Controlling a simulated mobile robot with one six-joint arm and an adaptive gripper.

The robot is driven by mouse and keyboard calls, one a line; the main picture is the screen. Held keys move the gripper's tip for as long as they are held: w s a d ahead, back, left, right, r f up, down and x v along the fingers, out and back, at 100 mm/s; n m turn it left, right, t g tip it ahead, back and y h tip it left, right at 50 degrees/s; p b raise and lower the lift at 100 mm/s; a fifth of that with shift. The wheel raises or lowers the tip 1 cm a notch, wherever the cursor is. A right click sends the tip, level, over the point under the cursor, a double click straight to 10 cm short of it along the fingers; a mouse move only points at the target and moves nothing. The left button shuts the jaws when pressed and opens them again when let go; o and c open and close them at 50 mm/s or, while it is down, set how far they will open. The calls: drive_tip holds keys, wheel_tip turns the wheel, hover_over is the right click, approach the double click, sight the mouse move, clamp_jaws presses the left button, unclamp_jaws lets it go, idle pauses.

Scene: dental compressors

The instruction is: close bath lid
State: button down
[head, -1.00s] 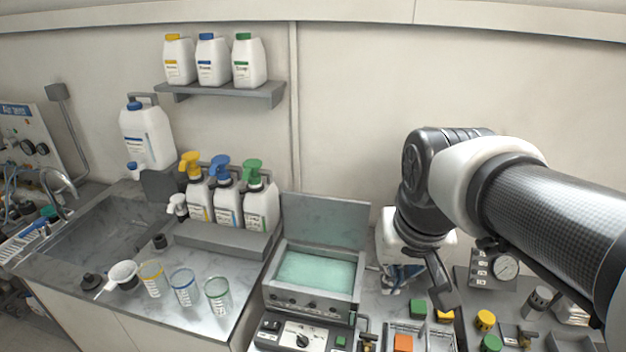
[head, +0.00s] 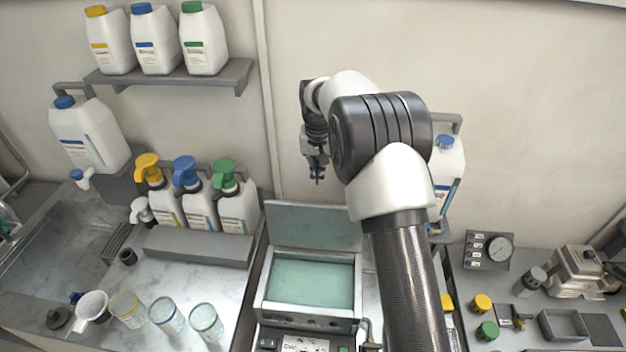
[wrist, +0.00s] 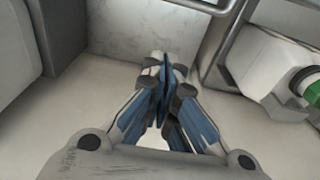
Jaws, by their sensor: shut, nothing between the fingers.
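The bath (head: 308,312) is a grey metal box on the counter with pale green liquid (head: 311,284) inside. Its grey lid (head: 318,227) stands open, upright along the back edge of the bath. My gripper (head: 318,181) is above and behind the lid in the head view, near the wall. In the wrist view my gripper (wrist: 165,80) has its blue-padded fingers together with nothing between them. The gripper looks apart from the lid in the head view. A grey marbled strip (wrist: 165,62) shows behind the fingertips in the wrist view; I cannot tell for sure that it is the lid.
Pump bottles (head: 200,205) stand left of the lid on a grey ledge. A shelf (head: 170,75) with three bottles hangs above them. A white jug (head: 447,170) stands right, partly behind my arm. Cups (head: 165,314) stand front left.

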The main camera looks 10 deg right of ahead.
drive_tip(key=s+f+b, duration=0.1)
drive_tip(key=s+f, duration=0.2)
drive_tip(key=f, duration=0.5)
drive_tip(key=shift+a+f, duration=0.2)
drive_tip(key=shift+a, duration=0.2)
